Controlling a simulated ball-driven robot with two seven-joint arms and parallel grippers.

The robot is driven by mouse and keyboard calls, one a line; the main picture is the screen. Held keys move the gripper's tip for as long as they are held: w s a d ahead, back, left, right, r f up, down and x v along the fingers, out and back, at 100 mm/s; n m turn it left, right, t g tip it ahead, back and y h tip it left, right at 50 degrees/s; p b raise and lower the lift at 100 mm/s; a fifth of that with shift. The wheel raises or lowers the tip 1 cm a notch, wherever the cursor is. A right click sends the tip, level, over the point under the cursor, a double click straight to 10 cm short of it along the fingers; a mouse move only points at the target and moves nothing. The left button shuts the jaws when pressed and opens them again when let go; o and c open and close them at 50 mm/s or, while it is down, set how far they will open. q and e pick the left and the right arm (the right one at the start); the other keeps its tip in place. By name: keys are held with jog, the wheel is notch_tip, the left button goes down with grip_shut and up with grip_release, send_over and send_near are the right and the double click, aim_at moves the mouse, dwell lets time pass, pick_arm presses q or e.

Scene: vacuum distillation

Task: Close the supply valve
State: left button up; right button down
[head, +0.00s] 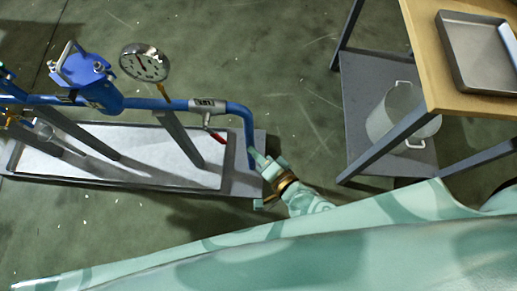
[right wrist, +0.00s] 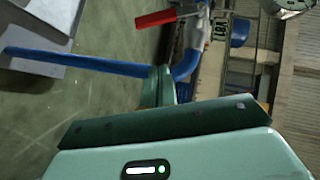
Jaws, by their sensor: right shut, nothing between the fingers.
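A silver valve body (head: 207,105) sits in the blue pipe (head: 240,108), just left of the pipe's right-hand bend. Its red lever handle (head: 217,138) sticks out from the pipe toward the lower right in the head view. In the right wrist view the red handle (right wrist: 170,17) is at the top, beside the valve body (right wrist: 219,27). My right gripper (head: 257,158) is shut and empty, close to the pipe's descending end and right of the handle, apart from it. Its fingers (right wrist: 163,85) show in the wrist view. My left gripper is not in view.
A pressure gauge (head: 145,63) and a blue pipe fitting (head: 85,75) stand farther left. A tray (head: 120,165) lies beneath the pipe. Floor between is clear.

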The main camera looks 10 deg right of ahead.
aim_at(215, 136)
pick_arm(q)
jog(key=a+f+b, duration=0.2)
jog(key=b, duration=0.1)
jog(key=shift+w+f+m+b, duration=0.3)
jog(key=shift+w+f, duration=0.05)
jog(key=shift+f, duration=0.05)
pick_arm(e)
jog(key=w+a+f, duration=0.3)
jog(key=w+a, duration=0.3)
jog(key=shift+w, duration=0.25)
